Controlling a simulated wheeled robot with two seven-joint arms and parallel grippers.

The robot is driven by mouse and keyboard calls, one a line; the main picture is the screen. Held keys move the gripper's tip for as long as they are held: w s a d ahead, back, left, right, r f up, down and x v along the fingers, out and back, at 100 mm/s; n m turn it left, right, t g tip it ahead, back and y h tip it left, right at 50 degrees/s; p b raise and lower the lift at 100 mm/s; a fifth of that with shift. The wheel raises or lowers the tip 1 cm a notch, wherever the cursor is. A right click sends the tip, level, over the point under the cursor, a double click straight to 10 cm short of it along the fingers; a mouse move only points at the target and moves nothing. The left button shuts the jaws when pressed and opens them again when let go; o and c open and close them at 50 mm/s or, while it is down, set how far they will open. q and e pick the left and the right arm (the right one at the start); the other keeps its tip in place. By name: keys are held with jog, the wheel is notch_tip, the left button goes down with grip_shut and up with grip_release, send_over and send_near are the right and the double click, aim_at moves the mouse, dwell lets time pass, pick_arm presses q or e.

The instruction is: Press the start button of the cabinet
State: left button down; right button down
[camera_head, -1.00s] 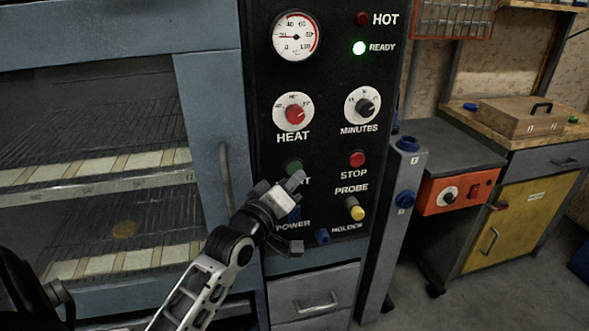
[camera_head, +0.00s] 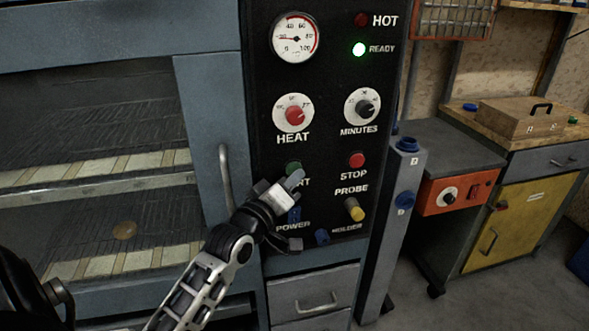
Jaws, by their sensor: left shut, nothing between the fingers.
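The cabinet has a black control panel (camera_head: 327,90) on its right side. The green start button (camera_head: 293,168) is on the panel, left of the red stop button (camera_head: 357,160). Its label is partly covered by my left gripper, leaving only the last letters visible. My left gripper (camera_head: 297,179) is shut and empty, its fingertips just below and slightly right of the green button. I cannot tell whether the fingertips touch the panel or the button. My right gripper is not in view.
The red heat knob (camera_head: 294,115) is above. The cabinet door handle (camera_head: 226,180) is left of my gripper. The green ready lamp (camera_head: 359,49) is lit.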

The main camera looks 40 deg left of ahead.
pick_arm(q)
jog(key=shift+w+a, duration=0.25)
jog(key=shift+a, duration=0.1)
dwell(0.7)
dwell(0.4)
jog(key=shift+s+d+p, duration=0.5)
jog(key=shift+d+p, duration=0.05)
jog(key=shift+d, duration=0.05)
jog(key=shift+d, duration=0.1)
jog(key=s+d+p, duration=0.1)
jog(key=d, duration=0.1)
jog(key=s+d+p, duration=0.1)
jog(key=s, duration=0.1)
jog(key=shift+s+d, duration=0.15)
jog(key=shift+d, duration=0.2)
dwell(0.6)
